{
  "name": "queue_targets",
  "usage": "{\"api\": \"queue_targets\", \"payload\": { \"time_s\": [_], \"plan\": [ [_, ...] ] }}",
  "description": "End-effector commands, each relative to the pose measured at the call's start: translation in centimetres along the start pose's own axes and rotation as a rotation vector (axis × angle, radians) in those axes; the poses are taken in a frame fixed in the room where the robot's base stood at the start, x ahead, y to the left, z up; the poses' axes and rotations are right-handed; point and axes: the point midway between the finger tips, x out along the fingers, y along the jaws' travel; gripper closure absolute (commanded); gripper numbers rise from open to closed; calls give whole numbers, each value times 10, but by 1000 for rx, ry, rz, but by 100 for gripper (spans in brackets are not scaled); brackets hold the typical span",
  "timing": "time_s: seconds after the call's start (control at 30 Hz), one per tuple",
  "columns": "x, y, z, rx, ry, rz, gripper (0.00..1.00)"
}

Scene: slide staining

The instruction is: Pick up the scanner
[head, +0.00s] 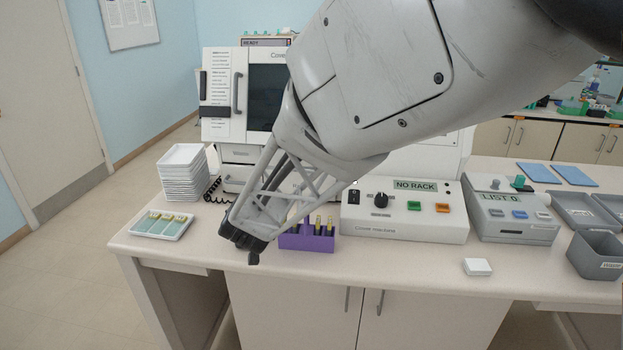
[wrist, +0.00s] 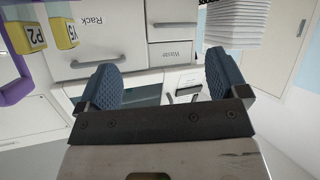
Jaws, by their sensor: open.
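I cannot make out the scanner clearly in either view; my arm covers part of the bench. A black coiled cord (head: 211,190) hangs by the white machine, just right of the tray stack, and what it leads to is not clear. My gripper (head: 243,243) is over the front of the bench, left of the purple rack. In the wrist view my gripper (wrist: 158,82) has its two blue ribbed pads wide apart, with nothing held between them. Drawer fronts of the machine show beyond the pads.
A purple rack (head: 306,241) with yellow-capped slides is close to my gripper's right. A stack of white trays (head: 183,175) and a slide tray (head: 160,224) are left. A control box (head: 400,228) and a small white block (head: 477,267) are right. The white machine (head: 225,125) stands behind.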

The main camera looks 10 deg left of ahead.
Motion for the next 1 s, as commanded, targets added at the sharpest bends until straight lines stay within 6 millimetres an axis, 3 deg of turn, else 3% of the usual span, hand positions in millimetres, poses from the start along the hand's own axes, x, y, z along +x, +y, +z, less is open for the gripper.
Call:
{"api": "queue_targets", "payload": {
  "time_s": [0.13, 0.33, 0.77, 1.0],
  "plan": [
    [5, -26, 40, 89, 26, 60, 8],
    [2, -38, 70, 181, 61, 110, 8],
    [1, -40, 75, 203, 69, 121, 8],
    [12, -38, 75, 202, 68, 122, 8]
  ]
}}
